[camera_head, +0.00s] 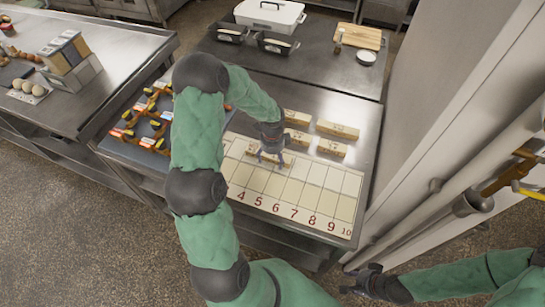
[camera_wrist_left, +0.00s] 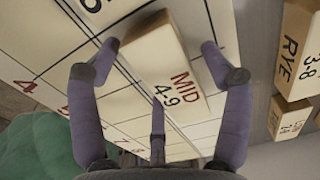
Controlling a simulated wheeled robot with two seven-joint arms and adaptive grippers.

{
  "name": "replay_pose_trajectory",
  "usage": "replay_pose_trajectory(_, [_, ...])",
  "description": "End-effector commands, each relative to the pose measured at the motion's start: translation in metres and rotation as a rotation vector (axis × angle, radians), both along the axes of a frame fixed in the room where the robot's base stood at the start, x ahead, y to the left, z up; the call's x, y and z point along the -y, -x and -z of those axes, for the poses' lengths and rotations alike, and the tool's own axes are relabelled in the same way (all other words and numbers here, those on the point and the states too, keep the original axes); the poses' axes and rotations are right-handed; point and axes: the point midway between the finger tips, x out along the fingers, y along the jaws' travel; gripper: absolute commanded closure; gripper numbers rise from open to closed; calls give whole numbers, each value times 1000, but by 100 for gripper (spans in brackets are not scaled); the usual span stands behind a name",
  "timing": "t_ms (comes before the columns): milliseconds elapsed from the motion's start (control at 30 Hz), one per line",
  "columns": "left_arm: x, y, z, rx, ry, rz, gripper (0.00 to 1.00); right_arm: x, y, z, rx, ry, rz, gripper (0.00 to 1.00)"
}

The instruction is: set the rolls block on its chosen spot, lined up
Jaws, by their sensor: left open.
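My left gripper (camera_head: 271,155) is open over the numbered grid board (camera_head: 340,205). In the left wrist view, its fingers (camera_wrist_left: 158,50) are spread on both sides of a pale wooden block (camera_wrist_left: 150,50) marked "MID 4-9", which lies on the grid. I cannot tell whether any finger touches it. In the head view the arm and gripper partly hide this block. No label reading rolls is legible, so I cannot tell which block it is. My right gripper (camera_head: 362,282) is low at the right, away from the board; its opening is unclear.
Several other blocks stand behind the grid, including a back-right one (camera_head: 337,130) and one marked "RYE 3-8" in the left wrist view (camera_wrist_left: 298,50). A dark tray of tagged items (camera_head: 130,133) lies left. A wall and pipes (camera_head: 470,170) bound the right side.

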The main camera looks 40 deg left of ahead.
Motion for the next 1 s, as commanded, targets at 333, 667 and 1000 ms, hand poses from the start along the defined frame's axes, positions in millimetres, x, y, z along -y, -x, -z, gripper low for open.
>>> replay_pose_trajectory(333, [-1,-1,-22,3,-2,-2,21,0,0,-6,0,0,0,60])
replay_pose_trajectory(667, [0,-1,-88,4,-1,-1,21,0,0,-18,0,0,0,60])
replay_pose_trajectory(1000, [0,0,-122,1,0,0,21,0,0,-23,0,0,0,60])
